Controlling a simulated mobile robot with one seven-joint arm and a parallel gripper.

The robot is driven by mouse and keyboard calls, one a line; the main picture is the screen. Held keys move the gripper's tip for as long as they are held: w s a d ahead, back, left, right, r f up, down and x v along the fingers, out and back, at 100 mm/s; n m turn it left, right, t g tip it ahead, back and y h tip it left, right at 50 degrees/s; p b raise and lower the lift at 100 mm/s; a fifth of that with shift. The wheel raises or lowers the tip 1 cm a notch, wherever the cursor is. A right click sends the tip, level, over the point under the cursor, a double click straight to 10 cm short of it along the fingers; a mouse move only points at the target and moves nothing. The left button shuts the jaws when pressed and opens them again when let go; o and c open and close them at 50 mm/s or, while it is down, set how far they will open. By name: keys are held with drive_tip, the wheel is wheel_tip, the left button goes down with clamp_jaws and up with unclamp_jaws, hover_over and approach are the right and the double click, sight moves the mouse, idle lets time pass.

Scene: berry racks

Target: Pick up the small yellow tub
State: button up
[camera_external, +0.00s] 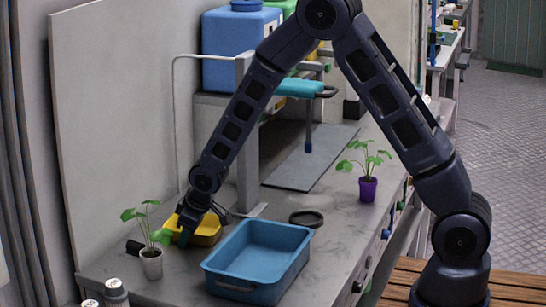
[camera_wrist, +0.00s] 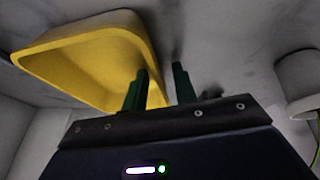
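The small yellow tub (camera_external: 208,230) sits on the grey bench, just left of the blue tray. In the wrist view the tub (camera_wrist: 80,55) fills the upper left, its hollow inside showing. My gripper (camera_wrist: 161,82) has its two green fingers apart, with a gap between them. In the wrist view, the left finger overlaps the tub's right wall and the right finger stands outside the tub. In the external view my gripper (camera_external: 186,234) is down at the tub's left part and hides some of it. I cannot tell whether a finger touches the wall.
A blue tray (camera_external: 258,285) stands close to the right. A potted plant in a light pot (camera_external: 151,263) stands at left. A plant in a purple pot (camera_external: 368,188) and a dark ring (camera_external: 306,218) are further right. A grey post (camera_external: 247,165) rises behind the tub.

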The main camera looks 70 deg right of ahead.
clamp_jaws()
